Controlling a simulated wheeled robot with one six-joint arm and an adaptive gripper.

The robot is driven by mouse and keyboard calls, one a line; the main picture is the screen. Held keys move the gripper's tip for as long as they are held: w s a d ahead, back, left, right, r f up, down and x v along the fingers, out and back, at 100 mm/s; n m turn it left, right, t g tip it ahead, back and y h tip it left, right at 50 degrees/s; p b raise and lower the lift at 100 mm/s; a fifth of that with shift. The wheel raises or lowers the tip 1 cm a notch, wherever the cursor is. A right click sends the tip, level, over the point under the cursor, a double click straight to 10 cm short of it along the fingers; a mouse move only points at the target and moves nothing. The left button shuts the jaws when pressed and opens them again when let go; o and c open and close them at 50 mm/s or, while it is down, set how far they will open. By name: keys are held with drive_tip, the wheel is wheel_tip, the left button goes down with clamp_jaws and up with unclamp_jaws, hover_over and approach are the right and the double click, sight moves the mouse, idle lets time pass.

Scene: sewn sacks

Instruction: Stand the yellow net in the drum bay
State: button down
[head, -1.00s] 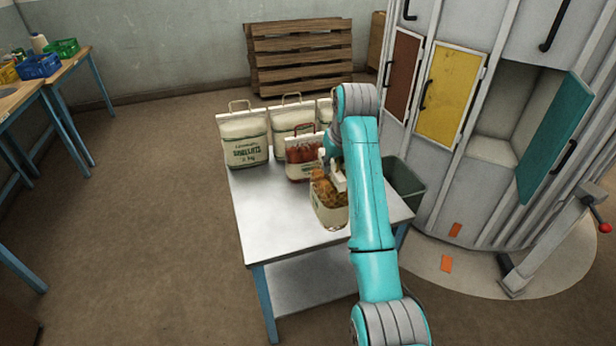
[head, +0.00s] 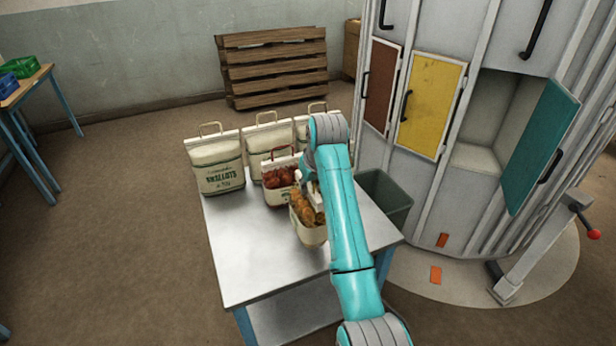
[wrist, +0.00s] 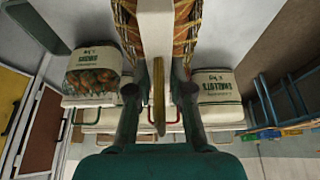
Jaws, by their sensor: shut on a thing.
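The yellow net (head: 309,212), a cream sack with orange-brown contents behind netting, is at the right part of the metal table. My gripper (head: 314,192) is at its top, partly hidden by my arm. In the wrist view my gripper (wrist: 159,85) is shut on the net's yellow handle, with the netting (wrist: 127,25) on both sides of a pale strip. I cannot tell whether its base touches the table. The drum bay (head: 492,130) is an empty open compartment in the grey drum, its teal door (head: 540,147) swung open to the right.
On the table (head: 240,262) stand a sack with red contents (head: 280,178) and several cream sacks (head: 217,168). Another sack with brown contents (wrist: 93,75) shows in the wrist view. A dark bin (head: 385,197) stands between table and drum. A post with a red knob (head: 594,234) stands right.

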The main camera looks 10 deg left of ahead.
sight(309, 197)
drive_tip(key=shift+f, duration=2.15)
drive_tip(key=c, duration=1)
unclamp_jaws()
drive_tip(key=shift+f, duration=0.15)
drive_tip(key=shift+c, duration=0.2)
drive_tip(key=v, duration=1.2)
